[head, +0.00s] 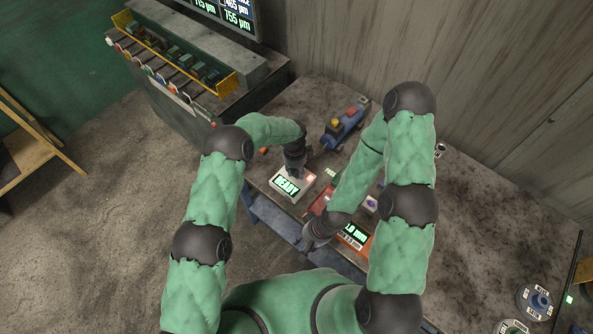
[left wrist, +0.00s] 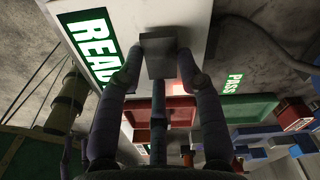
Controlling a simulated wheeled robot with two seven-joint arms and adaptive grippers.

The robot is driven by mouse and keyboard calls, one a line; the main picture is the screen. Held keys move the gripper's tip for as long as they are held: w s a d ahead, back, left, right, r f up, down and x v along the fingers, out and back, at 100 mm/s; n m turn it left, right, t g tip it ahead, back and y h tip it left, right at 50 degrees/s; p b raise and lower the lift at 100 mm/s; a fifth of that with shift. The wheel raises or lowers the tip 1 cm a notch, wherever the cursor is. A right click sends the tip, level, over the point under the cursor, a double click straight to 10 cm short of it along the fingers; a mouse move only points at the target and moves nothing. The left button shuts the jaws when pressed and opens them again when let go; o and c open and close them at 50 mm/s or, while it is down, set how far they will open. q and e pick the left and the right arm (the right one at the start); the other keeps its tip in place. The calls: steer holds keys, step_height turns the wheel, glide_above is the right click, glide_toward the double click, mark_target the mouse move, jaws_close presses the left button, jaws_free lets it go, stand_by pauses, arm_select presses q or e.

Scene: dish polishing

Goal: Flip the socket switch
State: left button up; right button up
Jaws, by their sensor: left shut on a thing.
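A white box (head: 281,186) with a lit green READY display stands on the workbench, and it also fills the upper middle of the left wrist view (left wrist: 196,18). My left gripper (head: 297,166) reaches down onto this box from above. In the left wrist view my left gripper's fingertips (left wrist: 161,66) close on both sides of a small grey block (left wrist: 160,45), which looks like the switch, against the box's face. Whether the switch is tipped one way or the other cannot be told. My right gripper (head: 313,238) hangs low at the bench's front edge, its fingers unclear.
A red tray (head: 320,201) lies between the two. A yellow-edged rack (head: 185,62) is at the upper left. The right side of the bench (head: 478,225) has free room.

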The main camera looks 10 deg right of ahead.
arm_select(q)
steer(key=shift+w+a+r+b, duration=0.1)
steer(key=shift+w+a+b, duration=0.2)
steer(key=shift+w+b, duration=0.25)
steer(key=shift+w+r+h, duration=0.15)
steer(key=shift+h, duration=0.15)
steer(key=o, duration=0.9)
steer(key=shift+r, duration=0.1)
steer(key=shift+o, duration=1.1)
steer(key=shift+w+a, duration=0.1)
steer(key=shift+a+f+g, duration=0.1)
steer(key=shift+f+g, duration=0.15)
steer(key=shift+g, duration=0.05)
steer(key=shift+s, duration=0.2)
step_height(320, 180, up, 12)
steer(key=w, duration=0.1)
steer(key=shift+a, duration=0.35)
